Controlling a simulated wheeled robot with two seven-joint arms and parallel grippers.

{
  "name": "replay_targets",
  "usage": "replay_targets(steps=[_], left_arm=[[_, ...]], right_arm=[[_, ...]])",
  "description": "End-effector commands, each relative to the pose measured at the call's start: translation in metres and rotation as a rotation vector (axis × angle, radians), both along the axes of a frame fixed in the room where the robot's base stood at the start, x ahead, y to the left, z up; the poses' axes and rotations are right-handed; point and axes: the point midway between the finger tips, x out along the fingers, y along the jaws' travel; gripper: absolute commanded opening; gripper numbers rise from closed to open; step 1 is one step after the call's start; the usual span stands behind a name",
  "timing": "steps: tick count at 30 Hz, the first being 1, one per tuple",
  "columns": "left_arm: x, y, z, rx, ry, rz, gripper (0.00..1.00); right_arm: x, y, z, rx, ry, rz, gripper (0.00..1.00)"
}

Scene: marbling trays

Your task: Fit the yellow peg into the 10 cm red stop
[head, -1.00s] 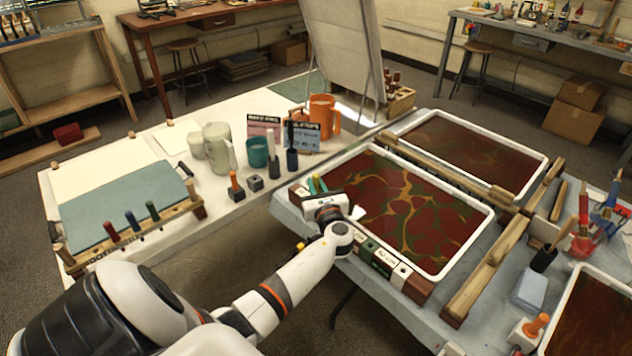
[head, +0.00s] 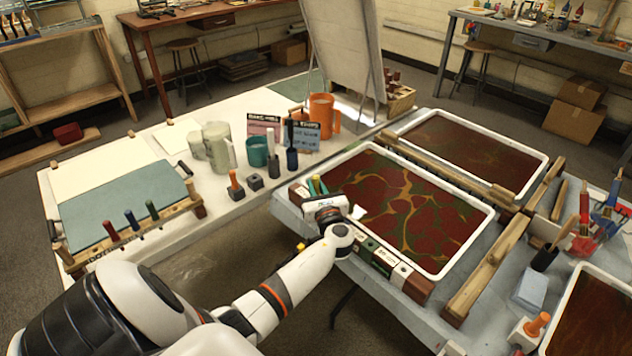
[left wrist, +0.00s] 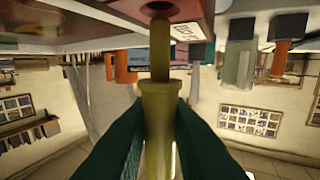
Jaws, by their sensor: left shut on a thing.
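My left gripper (head: 318,187) is at the near left corner of the front marbling tray. In the left wrist view its dark green fingers (left wrist: 158,135) are shut on the yellow peg (left wrist: 160,105). The peg's thinner end points up the picture, towards a dark hole in the red stop (left wrist: 100,24). The tip overlaps the edge of that hole; I cannot tell whether it has entered. A white label on the stop is only partly readable. In the head view the red stop (head: 297,191) sits at the left end of a row of blocks. My right gripper is out of view.
The front tray (head: 478,232) holds a red and gold marbled bath. Green, white and brown blocks (head: 384,262) line its near side. A rack with coloured pegs (head: 130,229) stands on the left table. Mugs and jars (head: 216,145) stand behind.

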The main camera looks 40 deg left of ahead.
Motion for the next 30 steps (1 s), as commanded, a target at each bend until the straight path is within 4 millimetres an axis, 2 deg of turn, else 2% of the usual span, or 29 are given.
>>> replay_targets(steps=[20, 30], left_arm=[[0.0, 0.0, -0.018, 0.001, 0.001, 0.0, 0.0], [-0.001, 0.0, -0.019, -0.002, 0.005, 0.0, 0.0]], right_arm=[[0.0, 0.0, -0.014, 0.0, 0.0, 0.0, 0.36], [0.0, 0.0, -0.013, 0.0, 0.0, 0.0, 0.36]])
